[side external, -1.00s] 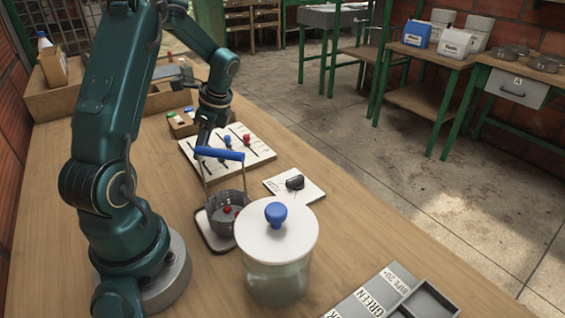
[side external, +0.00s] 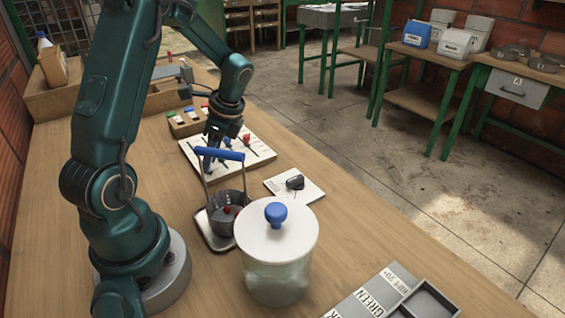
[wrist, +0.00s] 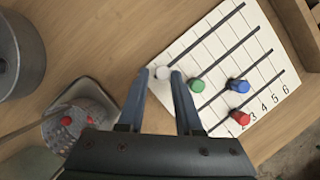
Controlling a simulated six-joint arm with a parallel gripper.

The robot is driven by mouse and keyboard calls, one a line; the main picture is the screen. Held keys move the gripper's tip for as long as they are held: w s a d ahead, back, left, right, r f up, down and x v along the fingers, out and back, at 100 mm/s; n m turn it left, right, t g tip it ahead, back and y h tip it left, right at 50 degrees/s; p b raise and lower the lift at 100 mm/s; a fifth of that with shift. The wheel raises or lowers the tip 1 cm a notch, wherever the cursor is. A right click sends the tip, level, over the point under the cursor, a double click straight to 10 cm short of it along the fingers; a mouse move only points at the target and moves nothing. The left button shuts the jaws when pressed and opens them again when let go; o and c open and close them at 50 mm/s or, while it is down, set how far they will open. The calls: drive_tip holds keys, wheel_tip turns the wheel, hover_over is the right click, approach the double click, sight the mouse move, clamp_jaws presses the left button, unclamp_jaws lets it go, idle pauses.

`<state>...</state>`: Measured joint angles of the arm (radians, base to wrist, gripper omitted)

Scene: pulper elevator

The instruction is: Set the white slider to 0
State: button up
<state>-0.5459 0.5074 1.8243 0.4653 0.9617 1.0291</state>
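The white slider knob (wrist: 162,73) sits at the left end of its slot on the slider board (wrist: 221,49) in the wrist view. My gripper (wrist: 160,73) is open, with one fingertip on each side of the white knob and a gap to each. I cannot tell whether the fingertips are down around the knob or still above it. The board's higher numbers, up to 6, show along its lower right edge; the lower ones are hidden behind my gripper. In the side view my gripper (side external: 210,158) is over the left part of the board (side external: 258,152), and the white knob is hidden.
Green (wrist: 197,85), blue (wrist: 238,86) and red (wrist: 241,117) knobs sit close by on the board. A basket with a blue handle (side external: 220,154) stands in front of my gripper. A lidded jar (side external: 277,245) and a dial plate (side external: 295,186) are nearer the camera.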

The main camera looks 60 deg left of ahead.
drive_tip(key=shift+o, duration=0.6)
drive_tip(key=shift+v, duration=2.6)
drive_tip(key=shift+s+a+f, duration=0.2)
drive_tip(key=shift+s+f, duration=0.05)
drive_tip(key=shift+f, duration=0.35)
drive_tip(key=x, duration=0.4)
drive_tip(key=shift+s+f, duration=0.1)
drive_tip(key=shift+f, duration=0.05)
drive_tip(key=a, duration=0.5)
drive_tip(key=shift+a, duration=0.1)
drive_tip(key=shift+w+r, duration=0.35)
drive_tip(key=shift+r, duration=0.45)
